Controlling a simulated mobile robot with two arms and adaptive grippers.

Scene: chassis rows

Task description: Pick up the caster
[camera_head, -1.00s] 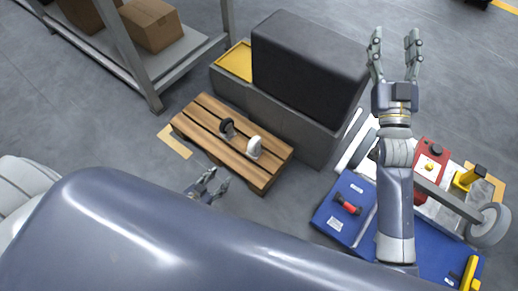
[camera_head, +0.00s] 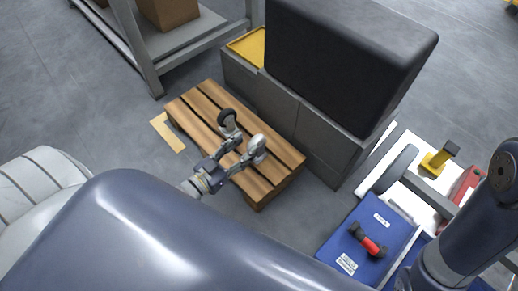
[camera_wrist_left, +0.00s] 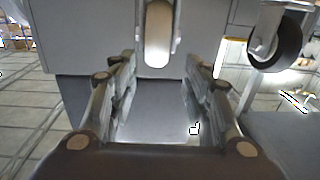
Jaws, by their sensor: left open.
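Two casters stand on the wooden pallet (camera_head: 196,108). One has a black wheel (camera_head: 227,118), the other a pale wheel (camera_head: 257,144). My left gripper (camera_head: 246,151) is open over the pallet, with its fingers reaching toward the casters and partly covering the pale one. In the left wrist view the pale-wheeled caster (camera_wrist_left: 157,35) lies ahead, lined up with the gap between the open fingers (camera_wrist_left: 160,72). The black-wheeled caster (camera_wrist_left: 279,45) is off to the right, outside the fingers. I cannot tell whether a finger touches either caster. My right gripper is out of view.
A grey cabinet with a large black box (camera_head: 345,55) and a yellow tray (camera_head: 247,47) stands behind the pallet. A blue panel (camera_head: 345,232) with a red-and-black part (camera_head: 369,243) lies at right. A shelf (camera_head: 185,45) stands at back left.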

